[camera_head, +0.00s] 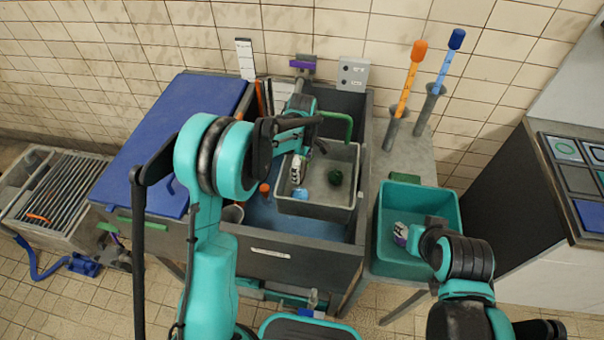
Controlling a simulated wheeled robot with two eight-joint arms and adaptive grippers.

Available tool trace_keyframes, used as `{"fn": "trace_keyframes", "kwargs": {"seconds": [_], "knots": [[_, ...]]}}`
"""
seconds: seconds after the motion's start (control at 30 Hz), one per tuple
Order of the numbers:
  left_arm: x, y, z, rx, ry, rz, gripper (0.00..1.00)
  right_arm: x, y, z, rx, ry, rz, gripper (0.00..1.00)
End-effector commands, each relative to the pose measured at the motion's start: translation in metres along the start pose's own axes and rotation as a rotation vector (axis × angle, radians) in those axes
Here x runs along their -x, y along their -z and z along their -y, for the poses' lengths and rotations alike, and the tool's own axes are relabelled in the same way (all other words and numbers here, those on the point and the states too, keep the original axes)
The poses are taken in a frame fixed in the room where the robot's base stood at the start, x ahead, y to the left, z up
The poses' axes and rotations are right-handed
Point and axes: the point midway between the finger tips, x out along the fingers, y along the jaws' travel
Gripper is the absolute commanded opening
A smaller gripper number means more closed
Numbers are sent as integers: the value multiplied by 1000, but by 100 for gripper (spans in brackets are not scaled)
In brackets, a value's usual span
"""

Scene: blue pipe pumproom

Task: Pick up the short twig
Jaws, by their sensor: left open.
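I cannot make out the short twig anywhere in this view. My left gripper (312,140) is open, with its dark fingers over the back left part of a grey bin (318,208). Part of the bin is hidden behind my left arm. In this bin I see a black and white item (297,170), a dark green ball (335,177) and a blue round item (300,194). My right arm reaches to the edge of a teal bin (408,268) at the right. Its gripper is mostly hidden by the wrist, so its fingers cannot be judged.
The grey bin sits in a dark open box (300,262); an orange item (264,188) lies left of it. A blue lid (160,140) is at the left. Orange (412,70) and blue (450,65) rods stand upright in holders at the back right. A small white-purple item (400,233) is in the teal bin.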

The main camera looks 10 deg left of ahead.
Motion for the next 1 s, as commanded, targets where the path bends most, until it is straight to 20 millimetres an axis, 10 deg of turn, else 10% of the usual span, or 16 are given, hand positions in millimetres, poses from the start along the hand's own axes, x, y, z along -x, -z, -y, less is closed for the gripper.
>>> {"fn": "trace_keyframes", "kwargs": {"seconds": [0.23, 0.37, 1.0], "knots": [[-6, 0, 0, 0, 0, 0, 88, -1, -1, 0, 0, 0, 0, 40], [-6, 0, 0, -1, 0, 0, 62, -1, -1, 0, 0, 0, 0, 40], [20, 0, 0, -1, 0, 0, 62, 5, 4, 0, 0, 0, 0, 40]]}}
